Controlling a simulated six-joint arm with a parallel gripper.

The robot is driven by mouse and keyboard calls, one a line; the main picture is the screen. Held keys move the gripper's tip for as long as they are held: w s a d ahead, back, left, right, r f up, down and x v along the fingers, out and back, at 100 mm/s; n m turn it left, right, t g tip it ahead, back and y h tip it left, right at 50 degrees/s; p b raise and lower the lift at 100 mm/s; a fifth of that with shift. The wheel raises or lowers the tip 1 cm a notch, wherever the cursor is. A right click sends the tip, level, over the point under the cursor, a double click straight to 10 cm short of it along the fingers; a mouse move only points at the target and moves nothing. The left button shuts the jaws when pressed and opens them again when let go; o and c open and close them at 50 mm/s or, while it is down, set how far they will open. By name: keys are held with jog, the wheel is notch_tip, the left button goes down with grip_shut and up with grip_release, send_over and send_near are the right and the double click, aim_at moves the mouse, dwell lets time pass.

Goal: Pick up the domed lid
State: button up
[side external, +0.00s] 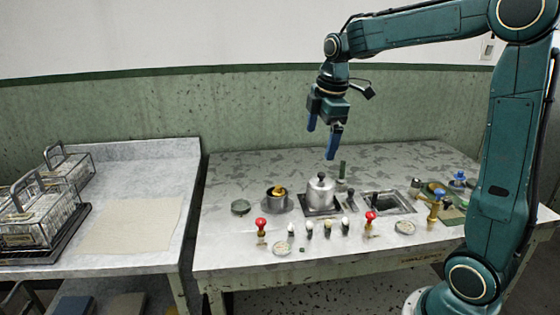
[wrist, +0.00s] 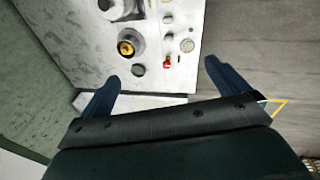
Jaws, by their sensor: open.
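The domed lid (side external: 321,182) is silvery with a small dark knob. It sits on top of a metal pot in the middle of the worktable in the side view. In the wrist view a silvery round shape at the top edge (wrist: 116,8) appears to be this lid and pot, partly cut off by the frame. My gripper (side external: 321,145) has blue fingers spread apart and empty. It hangs in the air above the lid, clear of it. The open fingers also show in the wrist view (wrist: 161,70).
A small pot with yellowish contents (side external: 277,198) stands left of the lidded pot. Red-knobbed valves (side external: 261,223) and several small knobs line the front. A sunken basin (side external: 388,204) lies to the right. Wire baskets (side external: 38,212) stand on the left table, whose middle is clear.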

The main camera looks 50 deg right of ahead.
jog(key=w+d+f+n+g, duration=0.1)
jog(key=w+d+f+n, duration=0.3)
jog(key=d, duration=0.3)
jog(key=n+g, duration=0.1)
jog(key=n, duration=0.3)
send_over(322, 173)
jog(key=shift+y, duration=0.4)
notch_tip(322, 173, down, 8)
jog(key=shift+r, duration=0.1)
jog(key=shift+f, duration=4.3)
jog(key=shift+f, duration=2.6)
